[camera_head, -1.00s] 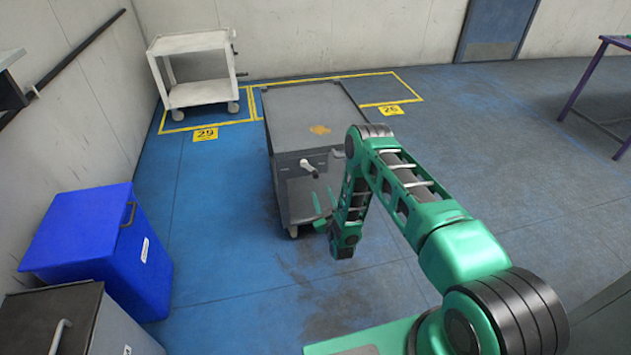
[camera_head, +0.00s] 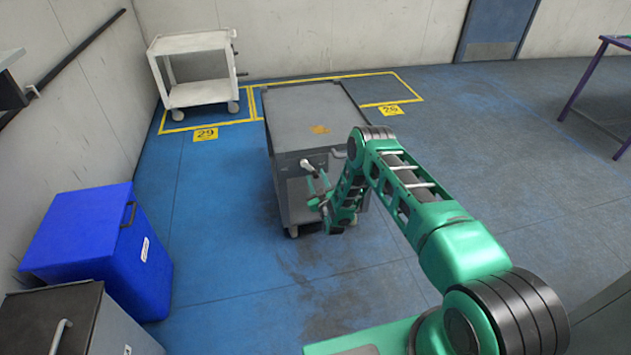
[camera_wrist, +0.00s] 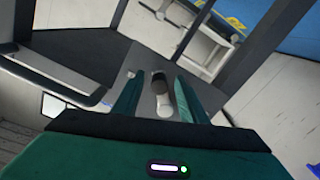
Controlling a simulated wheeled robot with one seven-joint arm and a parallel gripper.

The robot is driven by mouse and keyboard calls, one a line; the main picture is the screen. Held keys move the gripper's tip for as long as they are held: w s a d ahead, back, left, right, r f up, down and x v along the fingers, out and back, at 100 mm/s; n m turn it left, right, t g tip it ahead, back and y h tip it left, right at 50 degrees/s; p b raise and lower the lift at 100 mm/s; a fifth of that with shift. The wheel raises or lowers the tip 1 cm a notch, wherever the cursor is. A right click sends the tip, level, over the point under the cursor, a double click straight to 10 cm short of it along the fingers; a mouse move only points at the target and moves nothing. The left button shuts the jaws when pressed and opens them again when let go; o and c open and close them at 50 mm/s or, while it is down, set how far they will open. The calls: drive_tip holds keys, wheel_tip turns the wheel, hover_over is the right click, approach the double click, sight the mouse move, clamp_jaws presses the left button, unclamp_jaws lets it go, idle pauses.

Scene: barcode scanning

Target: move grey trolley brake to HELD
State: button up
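The grey trolley (camera_head: 305,115) stands in the middle of the floor. A pale brake lever (camera_head: 306,165) with a dark end is on its near end panel, below the top. My green gripper (camera_head: 319,183) is just in front of the lever, at its lower right. In the wrist view, the lever (camera_wrist: 162,97) shows between the two fingertips of my gripper (camera_wrist: 158,92). The fingers are apart, and I cannot see them pressing on the lever. The fingers partly hide the lever in the head view. Any brake markings are too small to read.
A white trolley (camera_head: 191,94) stands at the back left by floor label 29 (camera_head: 205,134). A blue bin (camera_head: 95,240) and a grey cabinet (camera_head: 65,320) are at the left. A purple-legged table (camera_head: 590,80) is at the right. The floor around the grey trolley is clear.

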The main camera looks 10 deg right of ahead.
clamp_jaws()
drive_tip(key=shift+a, duration=0.15)
